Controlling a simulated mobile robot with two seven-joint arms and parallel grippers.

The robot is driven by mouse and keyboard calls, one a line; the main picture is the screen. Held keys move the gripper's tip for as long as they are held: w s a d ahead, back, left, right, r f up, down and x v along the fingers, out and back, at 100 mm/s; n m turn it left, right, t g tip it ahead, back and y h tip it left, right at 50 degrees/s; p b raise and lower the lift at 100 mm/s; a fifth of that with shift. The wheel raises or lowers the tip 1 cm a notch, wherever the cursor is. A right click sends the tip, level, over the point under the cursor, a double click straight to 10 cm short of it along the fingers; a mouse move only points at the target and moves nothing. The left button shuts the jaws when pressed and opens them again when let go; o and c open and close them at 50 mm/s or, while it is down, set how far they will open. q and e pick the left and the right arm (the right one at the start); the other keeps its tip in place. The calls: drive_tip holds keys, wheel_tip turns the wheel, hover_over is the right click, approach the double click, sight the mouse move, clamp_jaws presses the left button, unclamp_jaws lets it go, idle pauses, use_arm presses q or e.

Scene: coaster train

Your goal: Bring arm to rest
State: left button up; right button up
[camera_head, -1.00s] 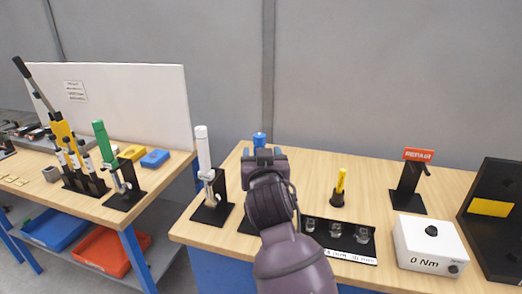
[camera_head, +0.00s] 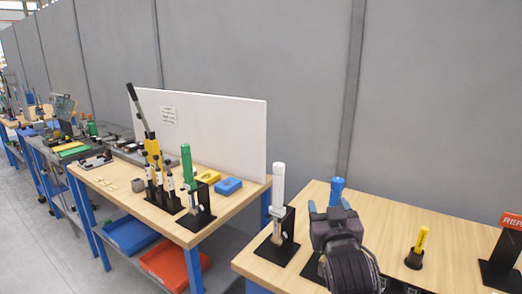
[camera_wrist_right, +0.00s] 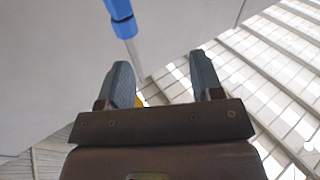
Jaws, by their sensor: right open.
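My right gripper (camera_head: 327,209) is in front of the blue-handled tool (camera_head: 337,190) on the right workbench in the head view. In the right wrist view its two fingers (camera_wrist_right: 163,82) stand apart with nothing between them that they grip. The blue tool (camera_wrist_right: 122,20) shows beyond the fingertips there, with a pale shaft below its handle. In the head view my right gripper and wrist hide the lower part of this tool and most of its stand. My left gripper is in neither view.
On the right workbench (camera_head: 392,215) stand a white tool (camera_head: 278,186) in a black stand, a yellow-handled tool (camera_head: 421,240) and a red sign (camera_head: 511,221). The left workbench (camera_head: 128,203) holds a green tool (camera_head: 187,165), blue and yellow blocks and a white panel (camera_head: 215,130).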

drive_tip(key=s+d+f+n+g+y, duration=0.1)
drive_tip(key=s+d+f+g, duration=0.2)
drive_tip(key=f, duration=1)
drive_tip(key=s+d+f+g, duration=0.2)
drive_tip(key=s+d+f, duration=0.2)
drive_tip(key=s+f, duration=0.7)
drive_tip(key=s+d+f+g, duration=0.2)
drive_tip(key=s+d+f, duration=0.3)
drive_tip(key=s+f, duration=0.6)
drive_tip(key=shift+s+d+f+m+h, duration=0.3)
drive_tip(key=shift+s+f+m+h, duration=0.1)
drive_tip(key=shift+s, duration=0.7)
